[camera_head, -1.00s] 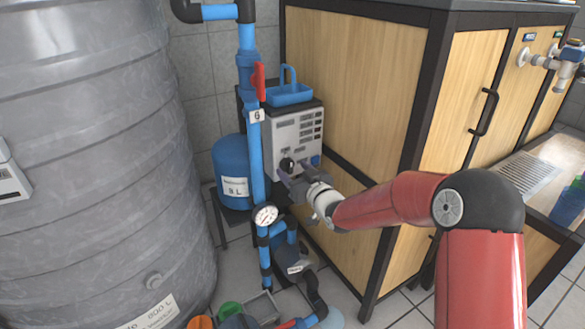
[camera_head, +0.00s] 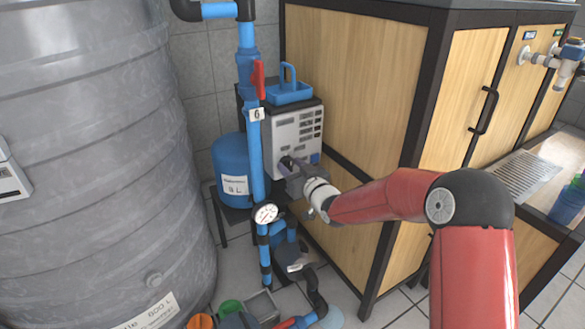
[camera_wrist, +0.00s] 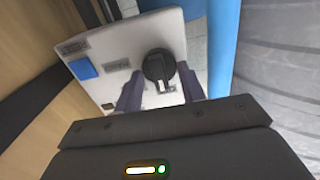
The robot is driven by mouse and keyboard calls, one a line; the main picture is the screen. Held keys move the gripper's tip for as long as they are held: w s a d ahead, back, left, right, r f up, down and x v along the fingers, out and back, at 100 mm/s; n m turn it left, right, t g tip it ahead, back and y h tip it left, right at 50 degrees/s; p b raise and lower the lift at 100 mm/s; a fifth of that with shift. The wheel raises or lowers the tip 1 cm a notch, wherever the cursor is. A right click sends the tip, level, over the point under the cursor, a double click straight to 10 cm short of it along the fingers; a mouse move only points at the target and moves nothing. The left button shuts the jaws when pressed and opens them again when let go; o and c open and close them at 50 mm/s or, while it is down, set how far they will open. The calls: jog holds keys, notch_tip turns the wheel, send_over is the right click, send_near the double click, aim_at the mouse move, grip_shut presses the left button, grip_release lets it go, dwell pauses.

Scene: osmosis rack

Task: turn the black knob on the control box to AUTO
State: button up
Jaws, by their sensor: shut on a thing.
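The control box (camera_head: 297,128) is a light grey box beside the wooden cabinet, with dark slots on its front. Its black knob (camera_wrist: 158,66) is round and sits on the lower panel in the wrist view. My gripper (camera_wrist: 161,84) has one dark finger on each side of the knob and is shut on it. In the head view my gripper (camera_head: 286,166) covers most of the knob. A blue square button (camera_wrist: 83,68) and small grey labels are on the panel.
A vertical blue pipe (camera_head: 246,70) with a red valve handle (camera_head: 259,80) stands just left of the box. A pressure gauge (camera_head: 265,214) and blue tank (camera_head: 231,165) are close by. The wooden cabinet (camera_head: 350,80) is right behind my arm; a large grey tank (camera_head: 90,150) fills the left.

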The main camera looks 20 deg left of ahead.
jog(key=m+b, duration=0.1)
jog(key=m, duration=0.1)
jog(key=m+b, duration=0.1)
jog(key=m, duration=0.1)
jog(key=shift+w+d+f+m, duration=0.1)
jog(key=shift+f+m, duration=0.05)
jog(key=shift+m, duration=0.15)
jog(key=m+b, duration=0.1)
jog(key=m, duration=0.4)
jog(key=shift+b, duration=0.3)
dwell(0.3)
jog(key=o, duration=1)
jog(key=shift+c, duration=0.2)
